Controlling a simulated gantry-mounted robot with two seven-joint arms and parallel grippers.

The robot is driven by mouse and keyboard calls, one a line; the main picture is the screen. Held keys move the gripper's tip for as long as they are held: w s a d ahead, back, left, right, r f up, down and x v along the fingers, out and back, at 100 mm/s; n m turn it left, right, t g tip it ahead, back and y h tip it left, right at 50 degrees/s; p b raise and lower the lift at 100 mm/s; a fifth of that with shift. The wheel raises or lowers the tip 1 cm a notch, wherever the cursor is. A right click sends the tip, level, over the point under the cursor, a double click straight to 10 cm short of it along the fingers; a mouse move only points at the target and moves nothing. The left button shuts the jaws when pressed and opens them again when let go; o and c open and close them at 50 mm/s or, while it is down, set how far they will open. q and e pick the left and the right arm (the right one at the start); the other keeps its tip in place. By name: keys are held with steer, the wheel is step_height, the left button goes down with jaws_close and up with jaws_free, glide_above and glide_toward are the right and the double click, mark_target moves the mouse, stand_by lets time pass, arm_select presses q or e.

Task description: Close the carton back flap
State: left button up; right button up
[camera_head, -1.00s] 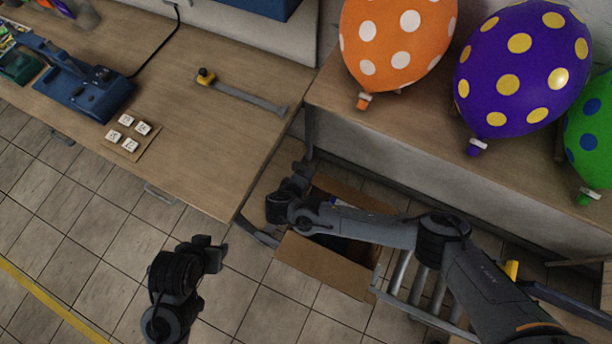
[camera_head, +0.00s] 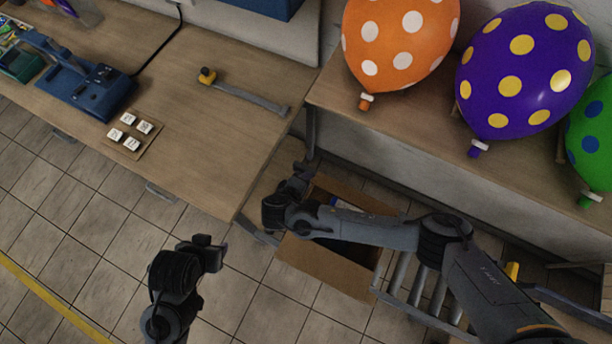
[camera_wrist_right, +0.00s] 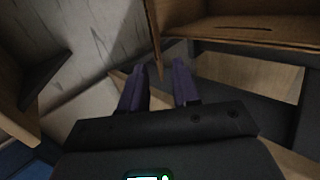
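The open brown carton (camera_head: 325,268) sits low between the desk and the balloon table, partly hidden behind my right arm. In the head view its back side (camera_head: 352,194) is near the wall, and I cannot clearly separate the back flap there. My right gripper (camera_head: 303,172) is at the carton's left end, its fingers small and dark. In the right wrist view the right gripper (camera_wrist_right: 158,88) has its two purple fingers apart. A thin cardboard edge (camera_wrist_right: 154,45) points down toward the gap between them; contact is unclear. My left gripper (camera_head: 222,252) hangs over the floor, its fingers indistinct.
A roller conveyor (camera_head: 415,285) stands right of the carton. The wooden desk (camera_head: 215,150) is close on the left, with a yellow-ended tool (camera_head: 240,92) on it. Orange (camera_head: 400,45), purple (camera_head: 520,75) and green (camera_head: 592,140) balloons rest on the right table. The left floor is clear.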

steer(key=v, duration=0.8)
steer(key=shift+r, duration=0.2)
steer(key=shift+s, duration=0.1)
